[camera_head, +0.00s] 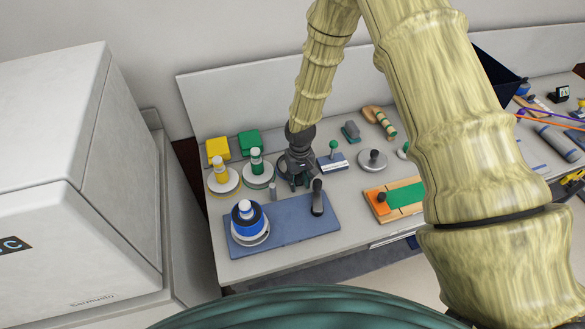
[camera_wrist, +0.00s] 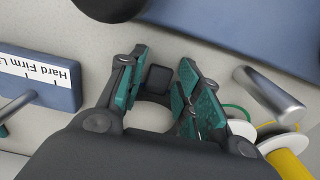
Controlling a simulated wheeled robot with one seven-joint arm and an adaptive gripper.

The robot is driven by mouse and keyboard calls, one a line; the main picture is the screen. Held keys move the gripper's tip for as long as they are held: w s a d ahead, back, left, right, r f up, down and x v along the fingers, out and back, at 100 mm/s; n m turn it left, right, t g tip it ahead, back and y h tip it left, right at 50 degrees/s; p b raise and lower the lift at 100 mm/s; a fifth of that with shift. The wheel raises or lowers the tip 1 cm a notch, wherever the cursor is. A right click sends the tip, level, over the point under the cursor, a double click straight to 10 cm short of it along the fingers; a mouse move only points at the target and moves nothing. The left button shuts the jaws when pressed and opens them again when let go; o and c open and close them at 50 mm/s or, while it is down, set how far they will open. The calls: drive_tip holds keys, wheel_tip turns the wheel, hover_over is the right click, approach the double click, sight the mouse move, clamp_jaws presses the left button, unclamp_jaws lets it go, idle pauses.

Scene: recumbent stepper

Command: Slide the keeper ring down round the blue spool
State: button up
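The blue spool (camera_head: 250,234) stands upright at the left end of a blue-grey board, on a white round base. A dark ring-like band (camera_head: 237,219), possibly the keeper ring, sits round its upper part below a white top. My gripper (camera_head: 293,183) is behind the board, to the right of and apart from the spool, pointing down. In the wrist view, its teal fingers (camera_wrist: 160,88) are spread.
The board (camera_head: 285,224) carries a black upright handle (camera_head: 317,198) at its right. A metal cylinder (camera_wrist: 268,95) stands close to my right finger. Yellow (camera_head: 222,178) and green (camera_head: 257,170) spools stand left of my gripper. A labelled blue block (camera_head: 333,162) is at right.

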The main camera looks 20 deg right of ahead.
clamp_jaws()
drive_tip(key=shift+r+p, duration=0.7)
drive_tip(key=shift+r, duration=0.45)
drive_tip(key=shift+r+p, duration=1.4)
drive_tip(key=shift+r, duration=1.05)
